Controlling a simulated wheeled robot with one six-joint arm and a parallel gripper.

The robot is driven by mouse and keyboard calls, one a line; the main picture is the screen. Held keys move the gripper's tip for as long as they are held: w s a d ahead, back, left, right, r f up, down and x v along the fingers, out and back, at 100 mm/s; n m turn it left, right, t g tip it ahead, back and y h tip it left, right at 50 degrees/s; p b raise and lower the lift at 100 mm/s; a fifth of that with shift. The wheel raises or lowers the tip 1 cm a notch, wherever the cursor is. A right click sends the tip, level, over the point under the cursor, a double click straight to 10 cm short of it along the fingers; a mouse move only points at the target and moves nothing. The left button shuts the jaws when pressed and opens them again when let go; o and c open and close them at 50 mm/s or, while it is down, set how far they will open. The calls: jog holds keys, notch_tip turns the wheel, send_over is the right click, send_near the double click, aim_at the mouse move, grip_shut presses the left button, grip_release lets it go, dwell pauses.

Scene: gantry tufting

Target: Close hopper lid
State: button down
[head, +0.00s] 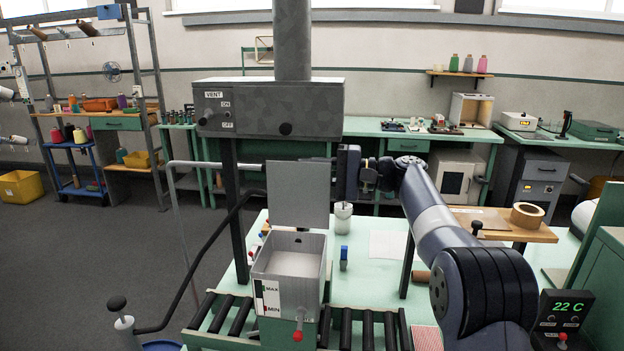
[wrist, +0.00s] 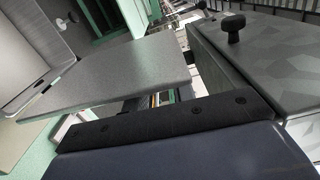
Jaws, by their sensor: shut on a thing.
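The hopper (head: 290,283) is an open grey box with a MAX/MIN gauge on its front, standing on the green bench. Its lid (head: 297,193) is a flat grey panel standing upright at the back of the hopper, open. In the wrist view the lid (wrist: 120,75) spreads out beyond my gripper, with the hopper (wrist: 32,48) at the left. My gripper (head: 334,162) is at the lid's upper right edge in the head view, shut on the lid. The dark gripper body hides the grip itself in the wrist view.
A grey vent box (head: 268,108) with a round knob hangs just above and behind the lid; it is close at the right in the wrist view (wrist: 262,58). A roller conveyor (head: 365,322) runs in front. A white jar (head: 343,217) and a blue bottle (head: 344,258) stand right of the hopper.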

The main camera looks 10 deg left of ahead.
aim_at(304, 199)
jog(key=s+f+n+b, duration=0.5)
jog(key=s+n+b, duration=0.3)
jog(key=b, duration=0.7)
jog(key=s+f+n+b, duration=0.5)
jog(key=s+n+b, duration=0.3)
jog(key=b, duration=0.7)
jog(key=shift+d+f+n+b, duration=0.15)
jog(key=shift+d+n+b, duration=0.15)
jog(key=shift+d+n, duration=0.2)
jog(key=shift+f, duration=0.1)
jog(key=c, duration=1.2)
grip_release()
jog(key=d, duration=0.3)
jog(key=d+p, duration=0.1)
jog(key=d, duration=0.6)
jog(key=shift+w+d, duration=0.35)
